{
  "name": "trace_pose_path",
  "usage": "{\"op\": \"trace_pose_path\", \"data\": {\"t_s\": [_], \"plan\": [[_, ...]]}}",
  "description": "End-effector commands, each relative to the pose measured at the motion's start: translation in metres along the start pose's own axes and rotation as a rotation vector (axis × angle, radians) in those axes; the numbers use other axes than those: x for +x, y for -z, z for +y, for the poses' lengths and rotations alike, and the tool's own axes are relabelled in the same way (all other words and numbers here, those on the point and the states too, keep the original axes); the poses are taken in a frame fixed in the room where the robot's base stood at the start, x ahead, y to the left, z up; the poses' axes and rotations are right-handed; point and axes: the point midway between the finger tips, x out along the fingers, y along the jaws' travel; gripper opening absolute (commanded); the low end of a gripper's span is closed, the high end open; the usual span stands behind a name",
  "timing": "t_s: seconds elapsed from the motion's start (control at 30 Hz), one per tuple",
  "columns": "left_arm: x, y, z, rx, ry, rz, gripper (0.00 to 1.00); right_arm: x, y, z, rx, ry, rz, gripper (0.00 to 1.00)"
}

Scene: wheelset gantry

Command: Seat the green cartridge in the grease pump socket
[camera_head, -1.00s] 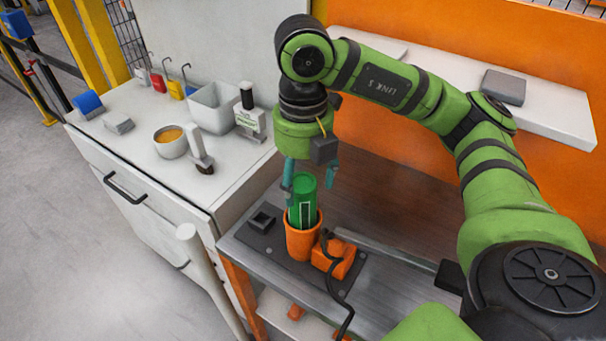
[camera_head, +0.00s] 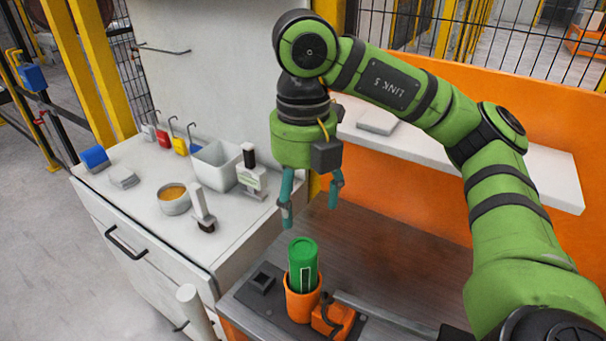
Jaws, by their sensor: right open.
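The green cartridge (camera_head: 303,264) stands upright in the orange socket (camera_head: 301,304) of the grease pump, with its upper part and a pale label strip showing above the rim. How deep it sits inside is hidden by the socket wall. My right gripper (camera_head: 311,207) is open and empty, above the cartridge and apart from it, with its teal fingers pointing down. My left gripper is not in view.
A white cabinet (camera_head: 150,222) at left carries a bowl (camera_head: 174,204), a brush (camera_head: 202,212), a white bin (camera_head: 214,170) and a bottle-like tool (camera_head: 250,176). A white shelf (camera_head: 540,180) stands behind my arm.

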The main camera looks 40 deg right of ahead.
Motion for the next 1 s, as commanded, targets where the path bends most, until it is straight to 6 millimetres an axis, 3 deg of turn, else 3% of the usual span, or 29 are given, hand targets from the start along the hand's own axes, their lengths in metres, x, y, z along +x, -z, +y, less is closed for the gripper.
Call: {"op": "trace_pose_path", "data": {"t_s": [0.23, 0.87, 1.0], "plan": [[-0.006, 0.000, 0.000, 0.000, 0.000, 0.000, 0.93, -0.025, 0.000, 0.000, -0.001, 0.000, -0.001, 0.73], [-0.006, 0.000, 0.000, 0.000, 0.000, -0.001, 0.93, -0.028, 0.000, 0.000, -0.001, 0.001, 0.001, 0.73], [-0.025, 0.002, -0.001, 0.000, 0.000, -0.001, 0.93, -0.046, 0.000, 0.000, -0.001, 0.000, 0.000, 0.73]]}}
